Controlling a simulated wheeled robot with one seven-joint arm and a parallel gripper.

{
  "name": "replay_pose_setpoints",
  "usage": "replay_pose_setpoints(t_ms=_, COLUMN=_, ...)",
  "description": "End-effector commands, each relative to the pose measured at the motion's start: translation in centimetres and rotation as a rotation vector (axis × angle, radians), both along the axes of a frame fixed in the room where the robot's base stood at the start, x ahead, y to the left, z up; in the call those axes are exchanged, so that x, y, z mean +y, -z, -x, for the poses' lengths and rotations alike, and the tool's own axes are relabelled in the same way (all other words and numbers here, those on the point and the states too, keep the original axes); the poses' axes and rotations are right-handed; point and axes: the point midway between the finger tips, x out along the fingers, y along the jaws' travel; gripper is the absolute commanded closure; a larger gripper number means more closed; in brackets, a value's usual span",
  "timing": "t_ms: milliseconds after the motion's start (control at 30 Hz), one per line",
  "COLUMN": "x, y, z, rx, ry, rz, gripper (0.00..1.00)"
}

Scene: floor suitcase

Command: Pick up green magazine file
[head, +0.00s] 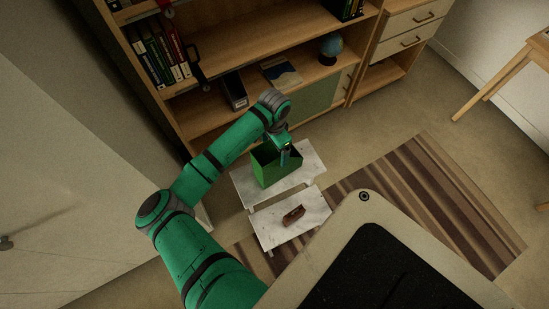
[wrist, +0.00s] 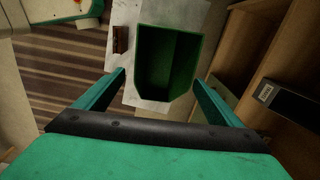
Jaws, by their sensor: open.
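The green magazine file (head: 267,172) stands upright on the rear white marble-look step, its open top facing up. In the wrist view the file (wrist: 167,62) shows from above, ahead of and between my two fingers. My gripper (wrist: 160,80) is open, with one finger to each side of the picture and nothing between them that I can see held. In the head view my gripper (head: 285,156) is over the file's right part and hides some of its rim. Whether the fingers touch the file cannot be told.
A small brown object (head: 293,215) lies on the front white step (head: 275,235). A wooden shelf unit (head: 240,50) with books, a dark file box (head: 234,92) and a globe (head: 330,48) stands behind. A striped rug (head: 425,200) lies to the right.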

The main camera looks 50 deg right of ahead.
Motion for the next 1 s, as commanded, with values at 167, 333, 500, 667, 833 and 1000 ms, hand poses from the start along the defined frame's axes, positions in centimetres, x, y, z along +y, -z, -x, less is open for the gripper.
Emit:
replay_pose_setpoints(t_ms=167, x=0.0, y=1.8, z=0.0, rx=0.0, ry=0.0, rz=0.0, gripper=0.12)
replay_pose_setpoints(t_ms=333, x=-0.1, y=2.8, z=-0.1, rx=0.0, ry=0.0, rz=0.001, gripper=0.12)
replay_pose_setpoints(t_ms=500, x=-0.4, y=5.2, z=-0.3, rx=-0.001, ry=0.0, rz=0.0, gripper=0.12)
replay_pose_setpoints(t_ms=667, x=-0.4, y=6.8, z=-0.2, rx=-0.001, ry=0.0, rz=0.002, gripper=0.12)
replay_pose_setpoints(t_ms=833, x=-0.5, y=7.2, z=-0.2, rx=0.0, ry=0.001, rz=0.004, gripper=0.12)
replay_pose_setpoints(t_ms=1000, x=-0.5, y=7.2, z=-0.2, rx=0.0, ry=0.0, rz=0.003, gripper=0.24)
